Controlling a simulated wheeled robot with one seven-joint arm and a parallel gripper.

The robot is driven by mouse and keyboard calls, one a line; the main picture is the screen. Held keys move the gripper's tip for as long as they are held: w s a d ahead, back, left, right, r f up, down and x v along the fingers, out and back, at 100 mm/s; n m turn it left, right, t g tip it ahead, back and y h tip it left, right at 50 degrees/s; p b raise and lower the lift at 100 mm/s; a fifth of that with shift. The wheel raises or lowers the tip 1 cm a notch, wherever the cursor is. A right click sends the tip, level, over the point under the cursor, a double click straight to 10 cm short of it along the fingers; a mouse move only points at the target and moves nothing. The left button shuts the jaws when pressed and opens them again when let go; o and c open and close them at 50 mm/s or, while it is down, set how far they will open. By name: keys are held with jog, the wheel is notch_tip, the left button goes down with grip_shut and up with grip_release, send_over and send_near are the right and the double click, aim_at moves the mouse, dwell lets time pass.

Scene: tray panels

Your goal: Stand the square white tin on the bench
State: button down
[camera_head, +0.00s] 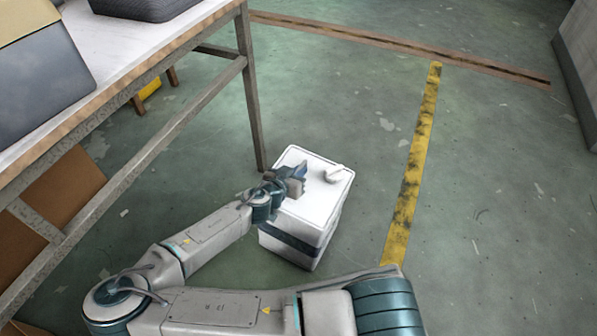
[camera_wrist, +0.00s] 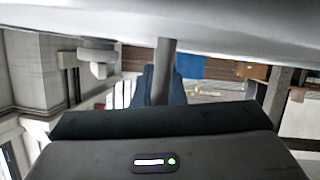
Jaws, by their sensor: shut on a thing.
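The square white tin (camera_head: 312,212) is upright beside the bench's near leg, below the bench top. It has a pale lid and a dark band low on its side. I cannot tell whether its base touches the floor. My gripper (camera_head: 298,174) is at the top of the tin, shut on a part of it. In the wrist view the white surface (camera_wrist: 240,35) fills the top, and a grey stem (camera_wrist: 166,60) runs from it down between the blue fingers of my gripper (camera_wrist: 160,85). The bench (camera_head: 112,55) is at the left, with a pale top.
A dark grey case (camera_head: 40,75) takes up the near part of the bench top, and another dark item (camera_head: 145,8) lies farther back. Bare top shows between them. A brown panel (camera_head: 62,195) is under the bench. Open green floor with a yellow line (camera_head: 413,165) lies to the right.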

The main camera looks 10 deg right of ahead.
jog(key=shift+s+d+f, duration=0.15)
jog(key=shift+s+f, duration=0.1)
jog(key=shift+f, duration=0.4)
jog(key=c, duration=0.8)
grip_release()
jog(key=shift+w+a, duration=0.1)
jog(key=shift+a, duration=0.1)
jog(key=shift+r, duration=0.15)
jog(key=shift+s+a+r, duration=0.1)
jog(key=shift+s+a, duration=0.1)
jog(key=shift+p+v, duration=1.3)
jog(key=shift+v, duration=3.85)
jog(key=shift+r, duration=0.1)
